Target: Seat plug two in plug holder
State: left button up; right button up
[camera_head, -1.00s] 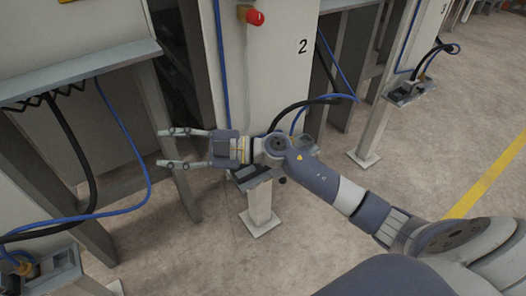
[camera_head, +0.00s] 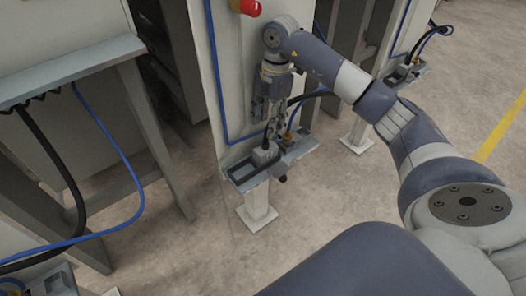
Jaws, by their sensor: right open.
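The plug holder (camera_head: 243,180) is a grey tray-like bracket on a pale post in the middle of the camera_head view. A grey block-like plug (camera_head: 264,154) with a black cable sits at its middle. A blue cable with a brass-coloured end (camera_head: 288,137) meets the holder to the right of it. My right gripper (camera_head: 274,134) points down just above the holder, close to the black cable and the plug. Its fingers are open. I cannot tell whether they touch the plug or cable. My left gripper is out of view.
A red knob (camera_head: 245,8) sticks out of the pale column above the holder. A similar holder (camera_head: 404,75) stands at the upper right and another at the lower left edge. A grey bench (camera_head: 80,68) with hanging cables is at left. Floor around the post is clear.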

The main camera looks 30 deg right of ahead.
aim_at(266, 147)
jog(key=f, duration=0.4)
jog(key=f+b, duration=0.1)
jog(key=f, duration=0.1)
jog(key=shift+s+a, duration=0.2)
jog(key=shift+a, duration=0.15)
jog(key=shift+s+a+f+b, duration=0.15)
jog(key=shift+f+b, duration=0.1)
jog(key=shift+f, duration=0.8)
jog(key=shift+w+a+f+b, duration=0.1)
jog(key=shift+f+b, duration=0.15)
jog(key=shift+f, duration=0.8)
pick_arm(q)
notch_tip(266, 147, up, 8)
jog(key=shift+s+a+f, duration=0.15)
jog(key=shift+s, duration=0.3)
pick_arm(e)
jog(key=shift+c, duration=0.3)
grip_shut()
jog(key=shift+r, duration=0.1)
